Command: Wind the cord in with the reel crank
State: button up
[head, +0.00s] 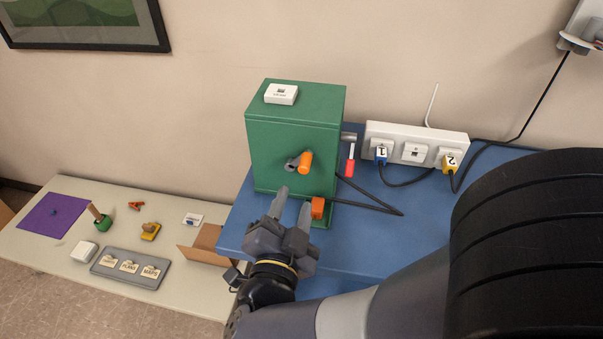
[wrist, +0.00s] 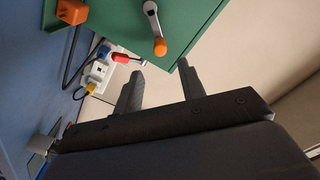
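The reel crank (head: 304,163) has an orange knob on a short grey arm, on the front of a green box (head: 260,150). It also shows in the wrist view (wrist: 158,44). My gripper (head: 294,190) is open and empty, below and in front of the crank, apart from it. Its two fingers also show in the wrist view (wrist: 160,78). A black cord (head: 372,200) comes out at the box's right side and loops on the blue table (head: 345,262). An orange block (head: 317,207) sits at the box's lower right front.
A red-handled lever (head: 350,165) is on the box's right side. Behind it, a white socket strip (head: 415,146) holds plugs marked 1 and 2. A white box (head: 281,94) lies on top. A lower pale table (head: 180,270) with small objects is at left.

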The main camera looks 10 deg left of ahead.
aim_at(303, 172)
jog(key=shift+w+d, duration=0.2)
jog(key=shift+w, duration=2.05)
jog(key=shift+w+d, duration=0.15)
jog(key=shift+w, duration=2.1)
jog(key=shift+c, duration=0.5)
jog(key=c, duration=0.7)
